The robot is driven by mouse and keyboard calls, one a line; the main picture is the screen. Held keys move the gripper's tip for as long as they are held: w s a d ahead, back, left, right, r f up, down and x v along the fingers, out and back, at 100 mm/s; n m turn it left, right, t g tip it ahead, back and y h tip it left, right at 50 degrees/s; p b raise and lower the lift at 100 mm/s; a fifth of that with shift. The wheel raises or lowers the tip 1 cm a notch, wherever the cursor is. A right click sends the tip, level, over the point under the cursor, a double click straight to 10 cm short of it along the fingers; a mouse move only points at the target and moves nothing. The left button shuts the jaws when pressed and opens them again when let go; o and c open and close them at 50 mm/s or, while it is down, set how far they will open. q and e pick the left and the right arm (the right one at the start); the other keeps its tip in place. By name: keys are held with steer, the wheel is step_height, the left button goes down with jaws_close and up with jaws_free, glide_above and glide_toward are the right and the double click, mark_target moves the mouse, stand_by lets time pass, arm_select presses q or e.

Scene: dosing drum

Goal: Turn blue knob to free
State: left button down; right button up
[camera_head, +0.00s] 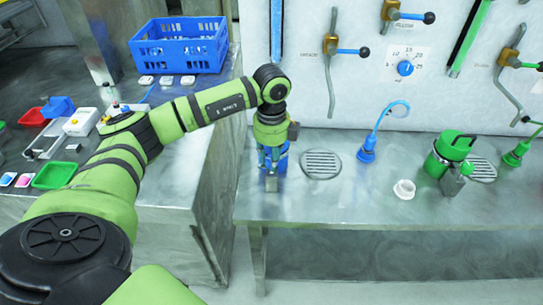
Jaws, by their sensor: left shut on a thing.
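My left arm reaches in from the left, and its gripper (271,160) points down over a blue drum-like thing (281,164) on the steel bench. The gripper is shut on the upper part of this blue thing. The fingers hide much of it, so I cannot tell whether the part held is a knob. A round blue knob (405,68) sits on the back wall with a numbered scale around it, and no gripper is near it. My right gripper is not in view.
A round drain grate (321,164) lies right of the gripper. Farther right are a blue hose spout (367,148), a white ring (404,189) and a green drum (447,155). A blue crate (180,45) and small trays stand on the left table. The bench's front middle is clear.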

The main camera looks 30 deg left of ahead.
arm_select(q)
steer(key=c, duration=0.9)
jaws_free()
step_height(320, 180, up, 12)
